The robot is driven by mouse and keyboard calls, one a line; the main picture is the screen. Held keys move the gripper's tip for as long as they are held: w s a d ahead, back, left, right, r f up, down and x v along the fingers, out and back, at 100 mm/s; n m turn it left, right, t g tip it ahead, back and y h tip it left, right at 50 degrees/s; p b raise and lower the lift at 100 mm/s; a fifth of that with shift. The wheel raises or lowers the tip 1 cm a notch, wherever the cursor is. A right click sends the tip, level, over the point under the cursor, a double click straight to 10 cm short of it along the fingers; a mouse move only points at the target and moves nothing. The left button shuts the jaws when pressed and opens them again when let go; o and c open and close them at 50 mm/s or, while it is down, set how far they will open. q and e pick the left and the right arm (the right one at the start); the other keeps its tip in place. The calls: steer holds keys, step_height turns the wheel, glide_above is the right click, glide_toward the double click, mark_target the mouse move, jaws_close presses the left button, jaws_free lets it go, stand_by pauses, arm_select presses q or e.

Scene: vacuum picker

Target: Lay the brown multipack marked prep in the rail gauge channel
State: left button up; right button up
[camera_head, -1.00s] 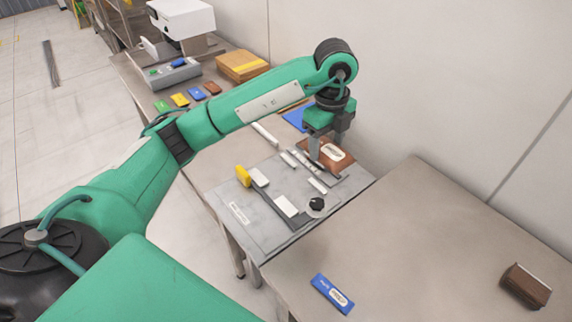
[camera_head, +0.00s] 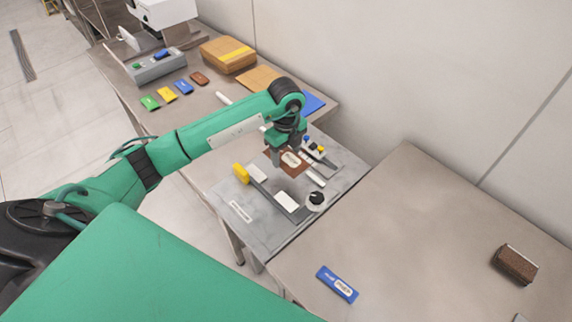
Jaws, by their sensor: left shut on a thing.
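My left gripper (camera_head: 284,157) is shut on a brown multipack (camera_head: 291,164) with a pale label; the label's text is too small to read. It holds the pack over the grey gauge plate (camera_head: 238,222), at the back end of the dark rail gauge channel (camera_head: 272,196). The pack appears flat. I cannot tell whether it touches the rails or hangs a little above them. White blocks and strips lie along the channel, and a black knob (camera_head: 316,198) is at its front right. My right gripper is not in view.
A yellow block (camera_head: 241,173) stands at the plate's left. A blue pack (camera_head: 337,284) and a brown block (camera_head: 515,264) lie on the near table. Several small packs and a cardboard box (camera_head: 228,55) are farther back.

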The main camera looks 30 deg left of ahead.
arm_select(q)
step_height(320, 180, down, 3)
steer(key=shift+d+r, duration=0.1)
step_height(320, 180, down, 4)
steer(key=shift+p, duration=0.6)
steer(key=shift+f, duration=0.25)
steer(key=o, duration=1.1)
steer(key=shift+c, duration=0.2)
